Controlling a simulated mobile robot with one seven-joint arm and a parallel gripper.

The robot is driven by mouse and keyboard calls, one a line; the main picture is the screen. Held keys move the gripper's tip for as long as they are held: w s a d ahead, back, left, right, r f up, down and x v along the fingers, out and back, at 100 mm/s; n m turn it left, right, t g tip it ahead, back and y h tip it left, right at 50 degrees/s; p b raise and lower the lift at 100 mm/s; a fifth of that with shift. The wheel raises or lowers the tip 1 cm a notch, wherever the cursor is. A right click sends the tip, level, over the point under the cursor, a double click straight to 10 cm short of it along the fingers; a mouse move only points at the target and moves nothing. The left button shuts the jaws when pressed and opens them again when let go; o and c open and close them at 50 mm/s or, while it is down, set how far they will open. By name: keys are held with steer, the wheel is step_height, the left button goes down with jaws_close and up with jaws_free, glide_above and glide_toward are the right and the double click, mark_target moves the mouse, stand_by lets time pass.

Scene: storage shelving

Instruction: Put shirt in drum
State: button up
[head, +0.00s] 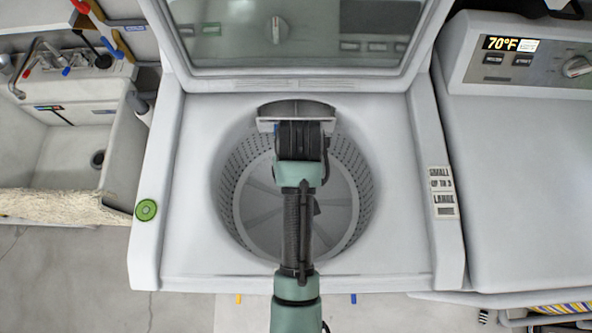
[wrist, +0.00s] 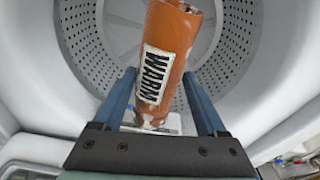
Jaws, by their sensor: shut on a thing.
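The open drum (head: 245,190) of the top-loading washer is in the middle of the head view, with a perforated wall and a finned floor. My gripper (head: 296,118) is over the back part of the drum opening. The perforated drum wall (wrist: 85,45) shows behind the cylinder. The cylinder is hidden behind my gripper in the head view.
The washer lid (head: 290,52) stands raised behind the opening. A second white machine (head: 530,150) is at the right. A sink (head: 70,145) with taps is at the left. A green round knob (head: 146,210) sits on the washer's left edge.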

steer(key=f+b, duration=0.3)
steer(key=f, duration=0.4)
steer(key=f+b, duration=0.4)
steer(key=f, duration=0.4)
steer(key=f+b, duration=0.4)
steer(key=f, duration=0.4)
steer(key=shift+s, duration=0.4)
steer(key=shift+f+b, duration=0.3)
steer(key=shift+f, duration=0.35)
steer(key=o, duration=1.4)
steer(key=shift+o, duration=0.2)
